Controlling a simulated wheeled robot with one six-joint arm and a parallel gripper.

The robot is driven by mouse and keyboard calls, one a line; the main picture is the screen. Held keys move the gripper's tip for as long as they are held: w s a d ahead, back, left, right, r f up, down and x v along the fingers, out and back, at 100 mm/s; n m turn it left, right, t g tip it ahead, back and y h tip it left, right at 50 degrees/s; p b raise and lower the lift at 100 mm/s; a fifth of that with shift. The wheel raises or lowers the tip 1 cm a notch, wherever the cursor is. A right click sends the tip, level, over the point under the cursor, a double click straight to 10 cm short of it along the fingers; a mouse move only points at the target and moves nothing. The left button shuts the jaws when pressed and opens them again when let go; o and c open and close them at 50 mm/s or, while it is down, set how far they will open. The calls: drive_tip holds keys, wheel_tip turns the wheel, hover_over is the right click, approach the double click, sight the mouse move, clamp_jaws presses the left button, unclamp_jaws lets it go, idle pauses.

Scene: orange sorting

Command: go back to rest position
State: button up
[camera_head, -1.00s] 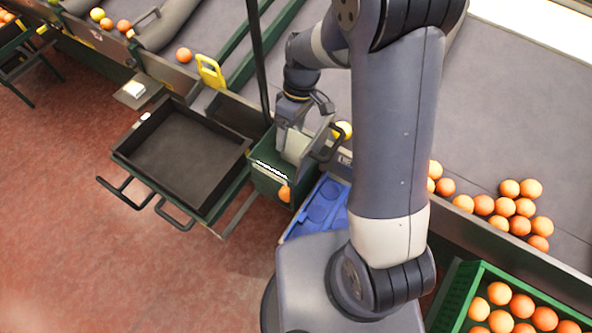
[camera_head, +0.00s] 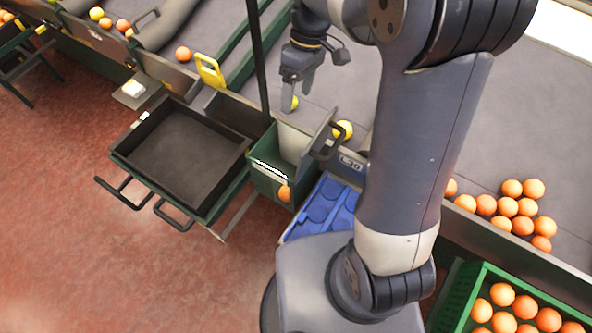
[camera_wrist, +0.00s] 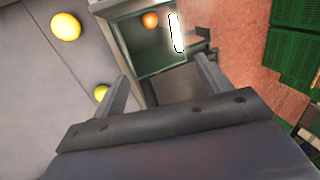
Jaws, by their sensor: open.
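My gripper (camera_head: 297,97) is open and empty above the grey belt in the head view, behind the small green bin. In the wrist view my gripper (camera_wrist: 165,88) shows its two fingers spread apart with nothing between them. A yellow fruit (camera_head: 343,130) lies on the belt right of the bin. Another yellowish fruit (camera_head: 294,102) is partly hidden behind a finger.
A dark empty tray (camera_head: 180,155) stands left of the bin. A blue molded tray (camera_head: 322,207) lies to its right. Several oranges (camera_head: 520,207) rest on the belt at right, above a green crate (camera_head: 448,300) of oranges. A black post (camera_head: 258,60) rises beside my gripper.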

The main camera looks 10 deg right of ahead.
drive_tip(key=p+x, duration=0.1)
drive_tip(key=x, duration=1)
drive_tip(key=shift+r+p, duration=1.7)
drive_tip(key=shift+r, duration=0.75)
drive_tip(key=shift+f, duration=0.1)
